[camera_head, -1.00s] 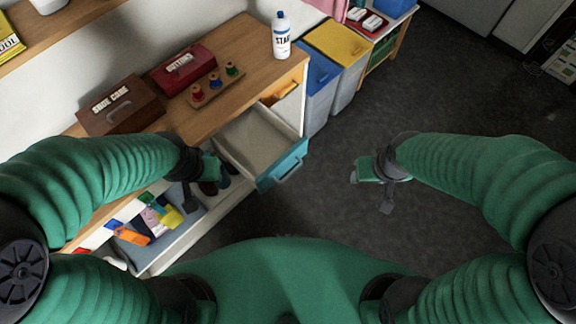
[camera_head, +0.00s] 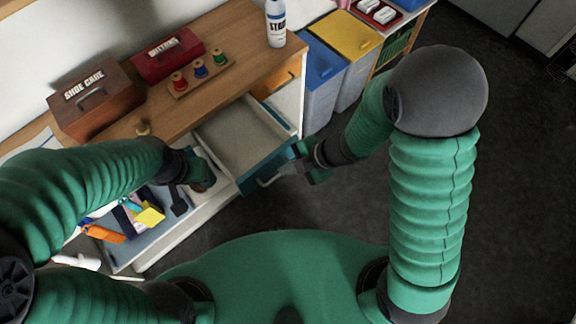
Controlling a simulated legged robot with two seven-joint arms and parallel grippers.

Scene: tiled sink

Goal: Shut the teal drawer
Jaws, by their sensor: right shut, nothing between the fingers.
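The teal drawer (camera_head: 249,180) is pulled out of the wooden-topped cabinet, its pale inside bare. A light handle (camera_head: 270,181) is on its front. My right gripper (camera_head: 292,164) is shut and empty at the drawer front, close to the right end of the handle; I cannot tell whether it touches. My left gripper (camera_head: 200,171) is left of the drawer, above the lower open drawer. Its fingers are too dark and overlapped to read.
A lower open drawer (camera_head: 130,251) holds several coloured items. On the cabinet top (camera_head: 224,32) are a shoe care box (camera_head: 97,103), a red box (camera_head: 167,58), spools on a board (camera_head: 199,76) and a bottle (camera_head: 276,24). Blue (camera_head: 320,68) and yellow (camera_head: 346,36) lidded bins stand beside it.

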